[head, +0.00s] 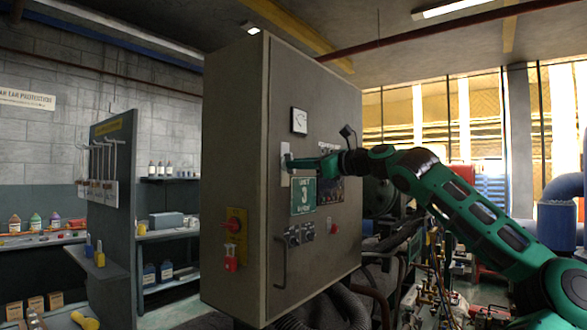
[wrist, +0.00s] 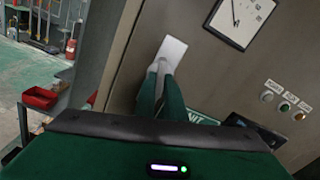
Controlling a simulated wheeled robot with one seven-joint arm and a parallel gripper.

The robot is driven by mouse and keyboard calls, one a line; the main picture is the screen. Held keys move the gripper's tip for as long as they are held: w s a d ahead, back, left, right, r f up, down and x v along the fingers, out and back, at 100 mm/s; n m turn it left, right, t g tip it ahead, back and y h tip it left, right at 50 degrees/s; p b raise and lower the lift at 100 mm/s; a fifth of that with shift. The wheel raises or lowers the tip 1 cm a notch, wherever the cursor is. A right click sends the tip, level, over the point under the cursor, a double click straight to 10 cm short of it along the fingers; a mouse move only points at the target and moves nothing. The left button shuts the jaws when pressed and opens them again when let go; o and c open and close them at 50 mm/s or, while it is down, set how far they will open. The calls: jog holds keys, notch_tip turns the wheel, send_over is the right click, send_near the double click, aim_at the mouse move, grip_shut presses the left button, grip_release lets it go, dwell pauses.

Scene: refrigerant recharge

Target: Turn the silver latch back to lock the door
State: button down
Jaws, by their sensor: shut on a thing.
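The grey cabinet door (head: 333,235) appears closed in the head view. The silver latch, on a pale plate (head: 285,163) near the door's left edge, is mostly hidden by my fingers. My gripper (head: 288,160) reaches it from the right. In the wrist view my gripper (wrist: 160,72) has its two green fingers close together with pale tips. They are shut on the latch in front of the pale plate (wrist: 172,48). The latch's exact angle cannot be made out.
A gauge (head: 299,121) is above the latch and a green sign (head: 303,196) below it. A door handle (head: 281,262) is lower down. Hoses and machinery crowd the right.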

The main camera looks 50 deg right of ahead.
jog(key=shift+w+a+f+m, duration=0.1)
jog(key=shift+f+m, duration=0.15)
jog(key=shift+m, duration=0.85)
jog(key=c, duration=1.9)
grip_release()
jog(key=shift+r, duration=0.1)
jog(key=s, duration=0.9)
jog(key=shift+d, duration=0.45)
jog(key=shift+a+r, duration=0.1)
